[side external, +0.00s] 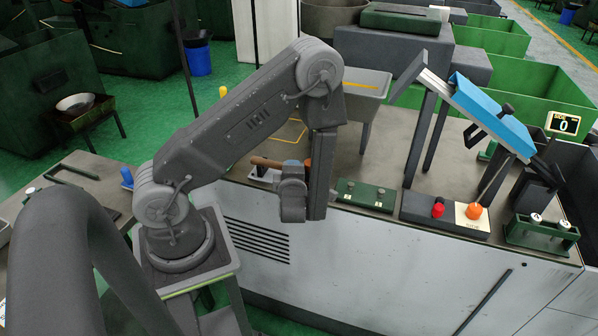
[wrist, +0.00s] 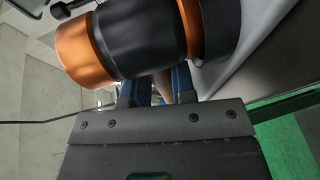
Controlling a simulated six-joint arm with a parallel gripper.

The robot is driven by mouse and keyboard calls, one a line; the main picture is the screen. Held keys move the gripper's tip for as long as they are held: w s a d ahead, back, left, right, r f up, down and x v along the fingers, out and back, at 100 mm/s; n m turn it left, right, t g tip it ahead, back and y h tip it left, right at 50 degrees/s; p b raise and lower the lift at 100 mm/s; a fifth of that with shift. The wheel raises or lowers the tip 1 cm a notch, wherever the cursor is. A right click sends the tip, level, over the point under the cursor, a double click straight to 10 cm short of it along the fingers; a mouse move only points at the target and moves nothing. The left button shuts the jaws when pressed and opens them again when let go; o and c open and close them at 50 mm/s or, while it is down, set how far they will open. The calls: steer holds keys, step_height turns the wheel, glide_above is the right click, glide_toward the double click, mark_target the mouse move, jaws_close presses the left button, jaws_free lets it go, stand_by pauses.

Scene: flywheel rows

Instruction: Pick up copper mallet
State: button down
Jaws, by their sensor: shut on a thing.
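The copper mallet has a thick head (wrist: 125,38) with orange copper faces and a black middle, close across the top of the wrist view. In the side view its brown wooden handle (side external: 268,162) points left, and a bit of the orange head (side external: 307,168) shows beside my arm. My gripper (side external: 291,163) is shut on the mallet near the head, at the front edge of the bench. In the wrist view the blue-grey fingers of my gripper (wrist: 155,88) reach up behind the head, which hides their tips and the exact grip.
A pale holder (side external: 262,175) sits under the handle on the bench (side external: 350,165). To the right are a green block with pegs (side external: 365,194), a box with red and orange buttons (side external: 445,212), and a tilted blue-topped stand (side external: 490,115). A grey bin (side external: 362,90) stands behind.

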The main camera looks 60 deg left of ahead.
steer(key=shift+r, duration=0.15)
steer(key=shift+r, duration=4.85)
steer(key=c, duration=1.5)
jaws_free()
jaws_close()
steer(key=w+d+r+n+g, duration=0.2)
steer(key=w+d+n+g, duration=0.1)
steer(key=w+d, duration=0.3)
steer(key=w+d+r+n+g+y, duration=0.1)
steer(key=w+d+r+n+g, duration=0.1)
steer(key=w+d+g, duration=0.3)
steer(key=w+d+n, duration=0.1)
steer(key=w+d, duration=0.1)
steer(key=d, duration=0.2)
steer(key=shift+r, duration=0.3)
steer(key=shift+a, duration=0.1)
